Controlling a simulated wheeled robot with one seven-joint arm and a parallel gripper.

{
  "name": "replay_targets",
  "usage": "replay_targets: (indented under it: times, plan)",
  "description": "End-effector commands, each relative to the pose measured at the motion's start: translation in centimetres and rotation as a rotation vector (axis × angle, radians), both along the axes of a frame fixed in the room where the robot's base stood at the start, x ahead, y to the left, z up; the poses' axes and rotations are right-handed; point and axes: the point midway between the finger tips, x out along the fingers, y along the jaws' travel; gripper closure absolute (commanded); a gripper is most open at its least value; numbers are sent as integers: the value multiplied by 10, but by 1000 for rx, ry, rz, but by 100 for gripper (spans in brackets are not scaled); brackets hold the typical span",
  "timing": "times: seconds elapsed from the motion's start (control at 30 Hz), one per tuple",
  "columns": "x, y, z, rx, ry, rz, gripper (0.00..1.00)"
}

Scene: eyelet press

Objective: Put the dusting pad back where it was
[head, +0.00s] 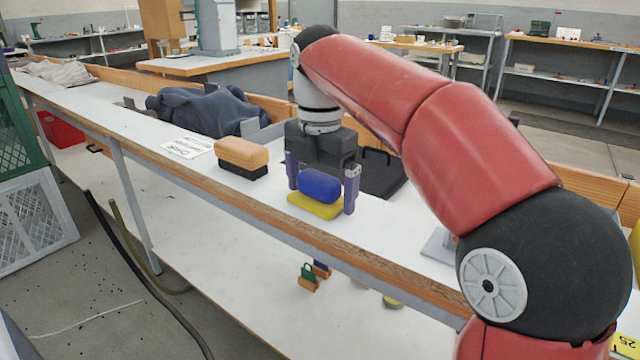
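A pad with a rounded blue top and a flat yellow base (319,187) is at the white counter, below my gripper's palm. I cannot tell from its look alone whether it is the dusting pad. My gripper (322,196) points down with its two purple fingers wide apart, one on each side of this pad. Little or no gap shows between the fingers and the blue top, but contact is not clear. The yellow base appears at counter level; whether it rests there is unclear. A second pad, with an orange-tan top and black base (242,157), stands on the counter to the left.
A white sign (188,148) lies left of the orange-tan pad. A dark cloth heap (208,109) is behind it. A dark flat tray-like thing (382,174) lies right of my gripper. Small colored items (309,279) sit on the lower shelf. The counter's wooden front edge (230,208) is close.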

Motion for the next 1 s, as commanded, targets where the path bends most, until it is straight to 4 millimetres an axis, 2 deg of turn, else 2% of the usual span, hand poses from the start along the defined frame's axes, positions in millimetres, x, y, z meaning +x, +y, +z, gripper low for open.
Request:
replay_targets:
  times: [0.37, 0.4, 0.67, 0.83, 1.0]
  plan:
    - [0, 1, 0, 2, -3, 1, 0]
    - [0, 1, 12, 2, -3, 2, 0]
    - [-1, 1, 60, 2, -3, 1, 0]
    - [-1, 1, 76, 1, -1, 1, 0]
    - [-2, 1, 80, 0, 0, 1, 0]
